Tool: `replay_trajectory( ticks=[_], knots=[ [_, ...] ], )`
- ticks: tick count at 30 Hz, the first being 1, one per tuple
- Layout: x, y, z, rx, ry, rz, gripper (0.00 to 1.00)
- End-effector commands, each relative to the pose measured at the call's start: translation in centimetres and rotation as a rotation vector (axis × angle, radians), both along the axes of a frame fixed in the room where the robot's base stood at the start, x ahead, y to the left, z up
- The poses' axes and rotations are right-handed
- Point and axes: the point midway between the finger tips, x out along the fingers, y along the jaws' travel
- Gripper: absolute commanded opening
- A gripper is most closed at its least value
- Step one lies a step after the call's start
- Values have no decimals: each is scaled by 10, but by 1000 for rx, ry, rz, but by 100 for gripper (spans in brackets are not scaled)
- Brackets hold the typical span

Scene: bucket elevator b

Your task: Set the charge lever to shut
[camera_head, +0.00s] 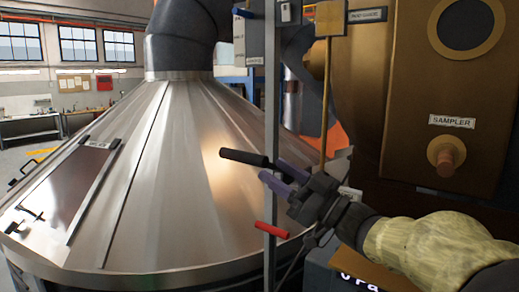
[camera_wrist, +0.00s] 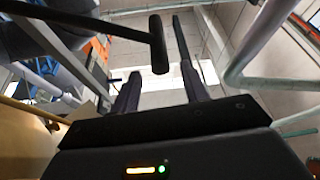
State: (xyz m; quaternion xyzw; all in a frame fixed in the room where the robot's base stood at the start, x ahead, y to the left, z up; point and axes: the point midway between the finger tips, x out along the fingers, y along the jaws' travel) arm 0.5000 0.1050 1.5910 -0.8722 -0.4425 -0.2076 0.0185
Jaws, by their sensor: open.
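A lever with a black cylindrical grip (camera_head: 243,157) sticks out to the left by the grey upright post in the head view. No readable label shows which lever is the charge lever. My gripper (camera_head: 271,169) is open and empty, just right of and slightly below the black grip. In the wrist view the black grip (camera_wrist: 158,48) appears between and beyond the two fingertips of my gripper (camera_wrist: 160,78); I cannot tell whether it touches them. A red handle (camera_head: 272,229) sits lower on the post.
A large metal cone hood (camera_head: 150,190) fills the left. The grey post (camera_head: 270,110) stands close to my gripper. At right is a brown housing (camera_head: 440,110) with a port labelled SAMPLER (camera_head: 446,157). A thin brass rod (camera_head: 325,100) runs down behind my gripper.

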Motion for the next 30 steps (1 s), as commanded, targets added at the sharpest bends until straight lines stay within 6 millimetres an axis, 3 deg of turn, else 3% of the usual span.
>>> replay_trajectory(
  ticks=[9, 20, 27, 30],
  knots=[
    [25, 37, 21, 0, 0, 1, 45],
    [28, 41, 20, 0, 0, -1, 45],
    [28, 41, 20, 0, -1, -1, 0],
    [28, 40, 20, 0, -1, -1, 0]
  ],
)
